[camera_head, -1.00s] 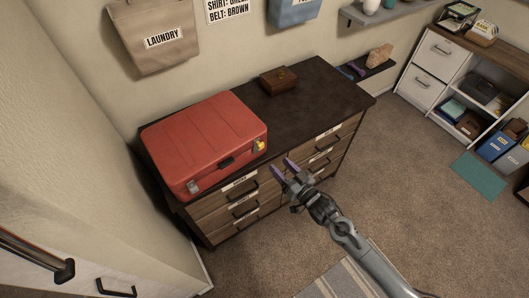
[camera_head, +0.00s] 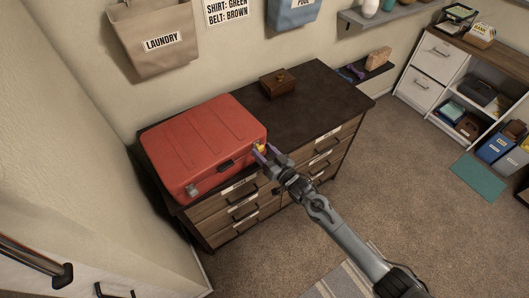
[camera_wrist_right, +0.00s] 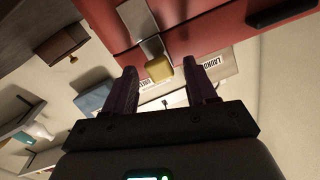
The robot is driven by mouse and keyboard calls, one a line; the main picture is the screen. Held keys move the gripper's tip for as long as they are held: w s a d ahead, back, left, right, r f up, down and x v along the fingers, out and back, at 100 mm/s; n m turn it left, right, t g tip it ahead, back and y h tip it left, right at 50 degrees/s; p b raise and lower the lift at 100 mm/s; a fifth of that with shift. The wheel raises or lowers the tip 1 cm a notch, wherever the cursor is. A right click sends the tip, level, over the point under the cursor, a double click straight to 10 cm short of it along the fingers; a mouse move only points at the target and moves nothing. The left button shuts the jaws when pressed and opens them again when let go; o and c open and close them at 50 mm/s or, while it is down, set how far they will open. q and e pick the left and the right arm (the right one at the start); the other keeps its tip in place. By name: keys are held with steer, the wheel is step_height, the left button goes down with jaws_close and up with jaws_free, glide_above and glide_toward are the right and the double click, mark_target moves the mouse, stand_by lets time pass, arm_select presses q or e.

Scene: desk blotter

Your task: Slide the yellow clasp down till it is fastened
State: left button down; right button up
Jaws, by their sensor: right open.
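The red suitcase (camera_head: 205,145) lies closed on the dark dresser top (camera_head: 318,95). The yellow clasp (camera_head: 260,148) is on its front face near the right corner. In the right wrist view the yellow clasp (camera_wrist_right: 159,68) sits at the end of a metal plate (camera_wrist_right: 140,28) on the red case. My right gripper (camera_head: 264,153) is open at the clasp, its purple-grey fingers partly hiding it in the head view. In the wrist view the clasp lies between and just beyond the fingertips (camera_wrist_right: 169,72); no contact is clear. My left gripper is not in view.
A second, silver latch (camera_head: 192,190) is on the case's front left, and a dark handle (camera_head: 226,165) lies between. A small brown box (camera_head: 278,82) stands behind on the dresser. The dresser top right of the case is clear.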

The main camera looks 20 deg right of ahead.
steer(key=shift+c, duration=0.4)
jaws_close()
steer(key=shift+f+b, duration=0.7)
steer(key=shift+f, duration=0.35)
steer(key=shift+s, duration=0.1)
steer(key=shift+o, duration=0.4)
jaws_free()
